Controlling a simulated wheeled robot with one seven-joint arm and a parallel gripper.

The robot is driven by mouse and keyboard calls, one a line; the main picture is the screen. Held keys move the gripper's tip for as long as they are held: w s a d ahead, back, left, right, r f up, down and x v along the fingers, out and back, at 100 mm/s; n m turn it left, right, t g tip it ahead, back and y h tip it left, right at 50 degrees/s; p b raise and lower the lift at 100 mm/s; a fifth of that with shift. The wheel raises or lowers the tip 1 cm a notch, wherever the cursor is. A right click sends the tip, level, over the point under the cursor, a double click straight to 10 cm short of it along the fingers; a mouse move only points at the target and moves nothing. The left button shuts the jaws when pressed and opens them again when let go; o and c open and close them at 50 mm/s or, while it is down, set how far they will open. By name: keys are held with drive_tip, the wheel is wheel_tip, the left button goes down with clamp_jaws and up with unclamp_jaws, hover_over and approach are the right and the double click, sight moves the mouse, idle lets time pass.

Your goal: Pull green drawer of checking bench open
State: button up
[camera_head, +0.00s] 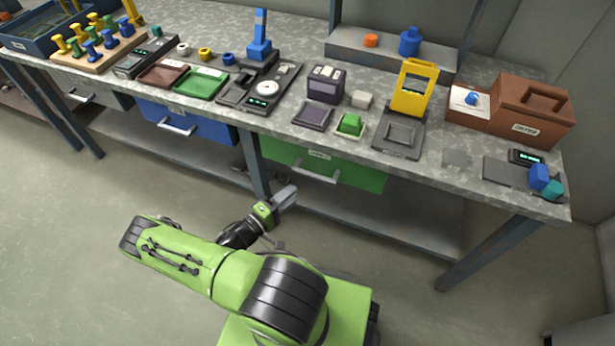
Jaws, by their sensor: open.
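The green drawer (352,174) sits under the front edge of the bench (455,157), right of the blue drawer. It looks shut, with its front close under the bench top. Its pale bar handle (316,176) runs across the upper left part of the front, below a small label. My gripper (288,195) is open and empty in front of the bench, below and left of the handle in the picture. The gripper looks apart from the handle; the exact gap cannot be told. Its two fingers are hard to make out separately.
A blue drawer (190,127) with its own handle is to the left. A dark bench leg (256,165) stands behind my gripper, and another leg (490,252) stands at the right. A lower shelf (400,218) runs beneath the drawers. The floor (60,240) at left is clear.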

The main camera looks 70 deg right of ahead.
sight(312, 178)
drive_tip(key=b+x, duration=0.1)
drive_tip(key=x, duration=0.9)
drive_tip(key=shift+s+d, duration=0.1)
drive_tip(key=shift+d, duration=0.15)
clamp_jaws()
